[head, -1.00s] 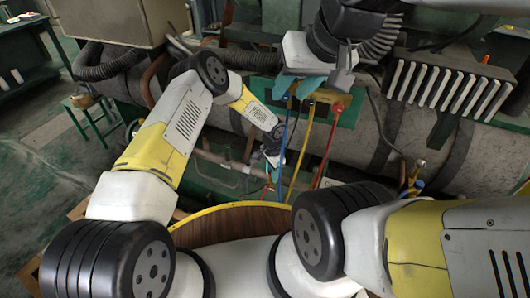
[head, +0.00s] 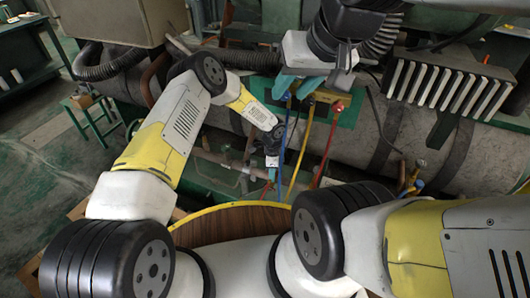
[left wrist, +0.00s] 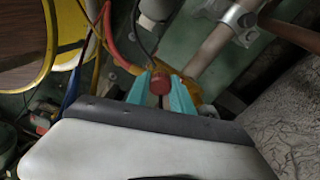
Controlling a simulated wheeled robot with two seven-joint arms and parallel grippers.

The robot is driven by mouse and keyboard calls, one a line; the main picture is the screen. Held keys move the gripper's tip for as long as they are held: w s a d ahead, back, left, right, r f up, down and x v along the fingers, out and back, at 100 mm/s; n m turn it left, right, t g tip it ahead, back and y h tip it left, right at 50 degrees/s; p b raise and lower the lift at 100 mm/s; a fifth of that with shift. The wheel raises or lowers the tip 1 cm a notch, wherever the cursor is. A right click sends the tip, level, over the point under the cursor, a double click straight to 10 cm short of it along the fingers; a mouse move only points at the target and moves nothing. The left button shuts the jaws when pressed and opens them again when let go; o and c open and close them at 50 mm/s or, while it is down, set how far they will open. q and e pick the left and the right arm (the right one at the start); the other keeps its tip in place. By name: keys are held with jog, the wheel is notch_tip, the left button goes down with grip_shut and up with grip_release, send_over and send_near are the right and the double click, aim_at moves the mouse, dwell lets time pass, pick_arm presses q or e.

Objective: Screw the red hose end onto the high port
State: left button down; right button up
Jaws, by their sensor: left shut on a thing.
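My left gripper (head: 272,162) is low in the middle of the head view, beside the hanging hoses. In the left wrist view its two teal fingers (left wrist: 160,92) are closed on a small red round piece (left wrist: 159,84), apparently the red hose end. A red hose (left wrist: 110,42) curves towards that piece. In the head view the red hose (head: 327,145) hangs from the manifold's right side. My right gripper (head: 296,87) is higher, in front of the manifold, its teal fingers apart with nothing clearly between them. I cannot make out the high port for certain.
The brass manifold (head: 326,97) also carries a blue hose (head: 285,140) and a yellow hose (head: 302,145). Brass fittings (head: 408,180) with blue parts show at the right. A large grey pipe (head: 365,135) runs behind. A round wooden top with a yellow rim (head: 225,207) lies below.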

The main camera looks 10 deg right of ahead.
pick_arm(q)
jog(key=shift+f, duration=0.1)
jog(key=m, duration=0.3)
jog(key=shift+s+a+m, duration=0.1)
jog(key=shift+m, duration=0.2)
jog(key=m, duration=0.2)
jog(key=shift+f+m, duration=0.1)
jog(key=shift+m, duration=0.3)
jog(key=c, duration=1.1)
grip_release()
jog(key=shift+o, duration=0.2)
jog(key=shift+r, duration=2.4)
